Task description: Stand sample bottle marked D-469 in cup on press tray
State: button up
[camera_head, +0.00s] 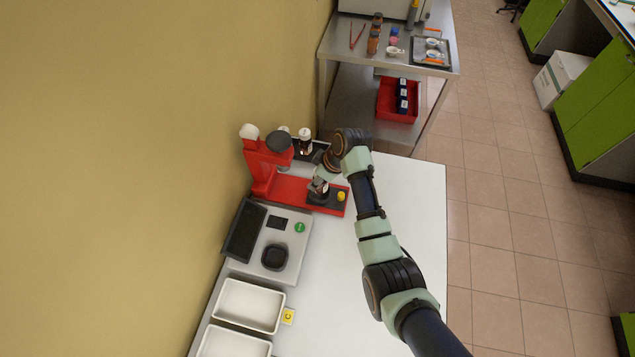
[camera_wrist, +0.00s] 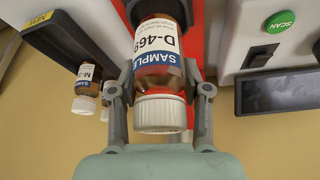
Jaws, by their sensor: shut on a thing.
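The sample bottle (camera_wrist: 158,70) is amber with a white cap and a blue and white label reading D-469. My gripper (camera_wrist: 160,92) is shut on it, one finger on each side, with the cap towards the wrist camera. The bottle's far end meets a black cup (camera_wrist: 165,10) at the top of the wrist view; whether it rests fully inside cannot be told. In the head view my gripper (camera_head: 320,183) is over the dark cup area on the tray (camera_head: 325,204) of the red press (camera_head: 264,170), and largely hides the bottle.
A second bottle (camera_wrist: 88,80), its label starting with M, stands behind, near a dark rack (camera_head: 318,152). The scanner (camera_head: 240,262) with green button and black well is in front of the press. White bins (camera_head: 250,305) are nearer. The table's right side (camera_head: 415,200) is clear.

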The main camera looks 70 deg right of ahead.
jog(key=shift+f, duration=1.35)
jog(key=shift+f, duration=0.3)
jog(key=o, duration=1.2)
jog(key=shift+r, duration=0.25)
jog(key=p+v, duration=0.1)
jog(key=v, duration=1.1)
jog(key=shift+p, duration=0.4)
